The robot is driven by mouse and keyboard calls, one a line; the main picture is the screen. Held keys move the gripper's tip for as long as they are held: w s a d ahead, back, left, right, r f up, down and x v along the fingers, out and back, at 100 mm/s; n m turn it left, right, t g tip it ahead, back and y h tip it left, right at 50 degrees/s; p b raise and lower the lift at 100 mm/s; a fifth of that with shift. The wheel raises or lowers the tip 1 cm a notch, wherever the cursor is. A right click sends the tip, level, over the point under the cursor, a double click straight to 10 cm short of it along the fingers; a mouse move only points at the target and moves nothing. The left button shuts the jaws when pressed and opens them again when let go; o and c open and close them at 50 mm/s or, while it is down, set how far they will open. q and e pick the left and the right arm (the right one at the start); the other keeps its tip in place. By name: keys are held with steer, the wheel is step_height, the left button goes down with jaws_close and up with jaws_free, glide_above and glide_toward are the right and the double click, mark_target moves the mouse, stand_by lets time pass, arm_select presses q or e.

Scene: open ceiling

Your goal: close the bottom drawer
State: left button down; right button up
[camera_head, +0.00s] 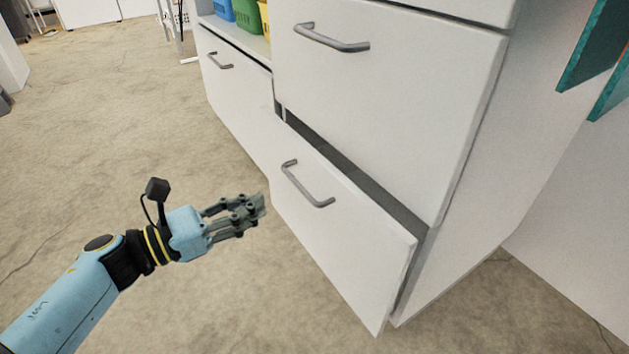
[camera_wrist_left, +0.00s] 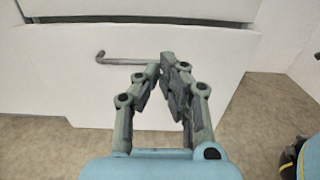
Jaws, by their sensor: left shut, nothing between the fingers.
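The white bottom drawer (camera_head: 345,245) of the cabinet stands partly open, with a dark gap (camera_head: 350,172) along its top edge. Its grey bar handle (camera_head: 305,186) is on the front, and it also shows in the left wrist view (camera_wrist_left: 115,60). My left gripper (camera_head: 262,203) is shut and empty, in front of the drawer's left part and left of the handle in the head view. In the left wrist view the fingertips (camera_wrist_left: 165,68) point at the drawer front (camera_wrist_left: 75,75). I cannot tell whether they touch it. My right gripper is in neither view.
A closed-looking upper drawer (camera_head: 390,95) with a grey handle sits above. Another white drawer (camera_head: 232,95) is on the left, under a shelf with blue, green and yellow bins (camera_head: 245,14). Teal panels (camera_head: 595,45) hang at the upper right. The beige floor on the left is clear.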

mark_target(328, 173)
arm_select(q)
steer(key=b+x, duration=0.3)
steer(key=x, duration=0.8)
steer(key=shift+w, duration=0.1)
steer(key=shift+w+d, duration=0.4)
steer(key=shift+d, duration=0.2)
steer(key=shift+r, duration=0.1)
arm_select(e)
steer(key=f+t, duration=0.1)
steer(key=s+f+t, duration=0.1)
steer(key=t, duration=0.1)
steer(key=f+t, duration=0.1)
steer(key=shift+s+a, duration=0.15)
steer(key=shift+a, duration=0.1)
